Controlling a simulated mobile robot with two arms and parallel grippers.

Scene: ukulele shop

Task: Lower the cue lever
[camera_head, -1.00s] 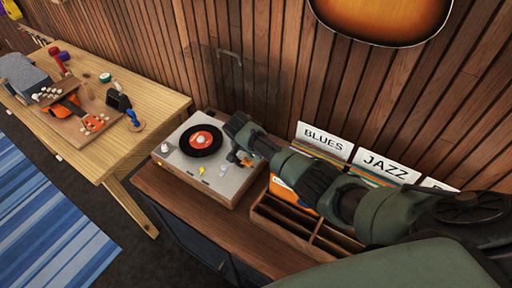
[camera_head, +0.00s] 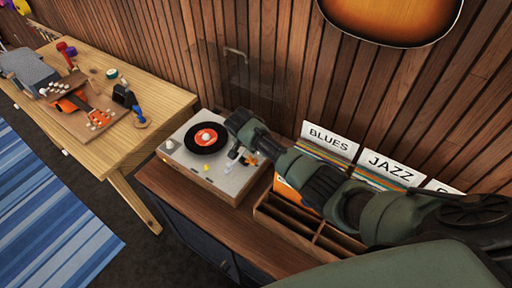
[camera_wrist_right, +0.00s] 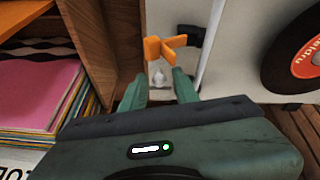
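The record player (camera_head: 195,168) is a pale box on the wooden cabinet, with a black record (camera_head: 205,138) that has an orange label. At its right side is an orange lever-like part (camera_head: 251,160), which looks like the cue lever. The wrist view shows this orange part (camera_wrist_right: 163,45) beside a black clip and a pale rod, just beyond my fingertips. My right gripper (camera_wrist_right: 159,82) is open, with a small silvery knob (camera_wrist_right: 158,78) visible in the gap between its fingers. In the head view my right gripper (camera_head: 238,152) hangs over the player's right side. My left gripper is out of view.
A wooden record crate (camera_head: 300,226) with BLUES and JAZZ dividers stands right of the player, under my right arm. A clear raised lid (camera_head: 240,75) stands behind the player. A workbench (camera_head: 165,105) with ukulele parts is at the left. The cabinet's front strip is clear.

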